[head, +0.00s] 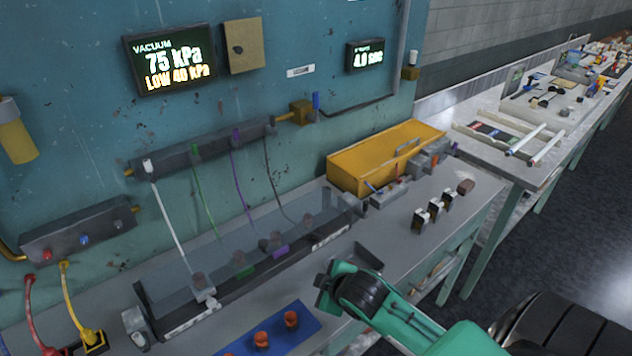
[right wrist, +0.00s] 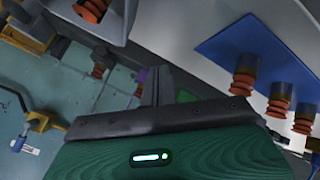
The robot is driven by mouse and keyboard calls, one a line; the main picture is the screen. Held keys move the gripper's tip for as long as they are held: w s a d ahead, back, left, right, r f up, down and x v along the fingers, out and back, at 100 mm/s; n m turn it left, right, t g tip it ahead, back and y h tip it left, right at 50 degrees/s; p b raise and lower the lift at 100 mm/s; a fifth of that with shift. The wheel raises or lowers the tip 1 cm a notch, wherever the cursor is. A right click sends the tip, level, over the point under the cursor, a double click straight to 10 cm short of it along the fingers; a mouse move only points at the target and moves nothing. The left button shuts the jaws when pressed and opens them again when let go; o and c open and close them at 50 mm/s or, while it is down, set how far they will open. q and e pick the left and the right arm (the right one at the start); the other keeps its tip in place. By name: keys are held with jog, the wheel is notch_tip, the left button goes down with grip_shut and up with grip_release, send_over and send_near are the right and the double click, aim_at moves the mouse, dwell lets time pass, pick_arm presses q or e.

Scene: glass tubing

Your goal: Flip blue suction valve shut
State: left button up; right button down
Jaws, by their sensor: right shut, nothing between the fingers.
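A brass valve (head: 301,112) with a blue handle (head: 316,103) is on the teal wall, at the right end of the dark manifold bar. The handle stands upright, across the pipe line. In the right wrist view the brass fitting (right wrist: 38,123) and its blue handle (right wrist: 20,142) show small at the left edge. My right gripper (head: 328,290) is over the front of the bench, well below and apart from the valve. It is shut and empty; its dark fingers show in the right wrist view (right wrist: 155,88). My left gripper is not in view.
A clear cover (head: 235,255) over a rail lies between my right gripper and the wall. A blue mat (head: 275,330) with orange suction cups is left of the gripper. A yellow tray (head: 365,175) and small parts stand right. A display (head: 170,60) reads 75 kPa.

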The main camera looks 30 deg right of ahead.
aim_at(316, 105)
jog(key=w+d+r+n+t, duration=0.3)
jog(key=w+d+r, duration=0.2)
jog(key=r, duration=0.4)
jog(key=w+d+r+n+t, duration=0.2)
jog(key=w+d+r, duration=0.3)
jog(key=w+r, duration=0.3)
jog(key=w+d+r+n+t+y, duration=0.1)
jog(key=w+d+r+n+t, duration=0.2)
jog(key=r, duration=0.8)
jog(key=w+d+n, duration=0.2)
jog(key=w+d, duration=0.1)
jog(key=shift+w+r+t, duration=0.2)
jog(key=shift+r+t, duration=0.05)
jog(key=shift+t, duration=0.05)
jog(key=shift+w, duration=0.1)
jog(key=w+d+p, duration=0.1)
jog(key=w+p, duration=0.1)
jog(key=w, duration=0.1)
jog(key=w+p, duration=0.2)
jog(key=w, duration=0.2)
jog(key=w+d+p, duration=0.1)
jog(key=w+p, duration=0.1)
jog(key=w, duration=0.1)
jog(key=shift+w+d+r, duration=0.1)
jog(key=shift+w+d, duration=0.2)
jog(key=shift+w, duration=0.05)
jog(key=shift+d+p, duration=0.35)
jog(key=shift+d, duration=0.1)
jog(key=shift+w, duration=0.1)
jog(key=shift+a, duration=0.1)
